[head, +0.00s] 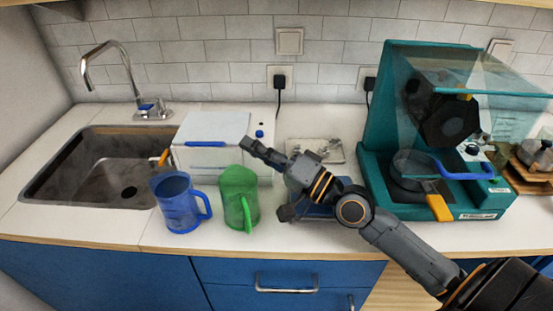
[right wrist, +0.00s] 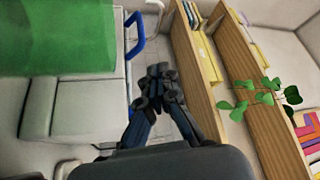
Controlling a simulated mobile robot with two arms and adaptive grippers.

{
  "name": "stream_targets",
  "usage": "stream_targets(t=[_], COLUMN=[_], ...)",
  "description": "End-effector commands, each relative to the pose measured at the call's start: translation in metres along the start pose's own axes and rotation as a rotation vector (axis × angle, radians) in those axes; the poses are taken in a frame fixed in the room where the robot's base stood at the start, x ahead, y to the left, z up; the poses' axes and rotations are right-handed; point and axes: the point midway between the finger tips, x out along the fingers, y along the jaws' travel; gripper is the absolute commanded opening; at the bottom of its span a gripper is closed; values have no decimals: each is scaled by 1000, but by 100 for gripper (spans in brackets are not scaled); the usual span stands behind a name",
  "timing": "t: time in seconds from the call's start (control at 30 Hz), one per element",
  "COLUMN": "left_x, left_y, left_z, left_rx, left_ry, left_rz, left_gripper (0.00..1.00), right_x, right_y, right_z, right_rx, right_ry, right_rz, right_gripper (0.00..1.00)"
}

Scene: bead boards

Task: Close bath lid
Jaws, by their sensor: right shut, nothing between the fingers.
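The bath is a white box (head: 210,160) on the counter right of the sink. Its pale lid (head: 216,126) lies across the top, with a blue handle (head: 205,143) along the front edge. The lid looks down; I cannot tell if a small gap is left. My left gripper is out of view.
A blue jug (head: 178,205) and a green jug (head: 238,198) stand before the bath, the green one close to my right gripper. The sink (head: 50,188) is left. A teal machine (head: 376,130) with a clear cover stands right.

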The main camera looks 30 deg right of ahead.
Motion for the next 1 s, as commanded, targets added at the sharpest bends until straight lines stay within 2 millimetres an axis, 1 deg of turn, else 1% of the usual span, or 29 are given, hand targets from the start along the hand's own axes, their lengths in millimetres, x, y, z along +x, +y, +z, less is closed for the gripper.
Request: stream_targets(t=[0.03,0.1,0.43,0.6,0.8,1.0], left_x=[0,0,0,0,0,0], left_y=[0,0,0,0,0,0], left_z=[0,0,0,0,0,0], left_rx=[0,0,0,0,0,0], left_ry=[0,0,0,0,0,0], left_rz=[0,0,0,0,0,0], left_gripper=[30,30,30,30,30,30], right_x=[-8,-16,-37,-52,-60,-61], right_y=[1,1,0,2,0,0], right_z=[1,2,2,0,0,0], right_rx=[-4,-2,-1,-1,0,2], right_ry=[-6,-6,-6,2,-1,0], right_rz=[6,8,4,8,3,0], right_gripper=[0,0,0,0,0,0])
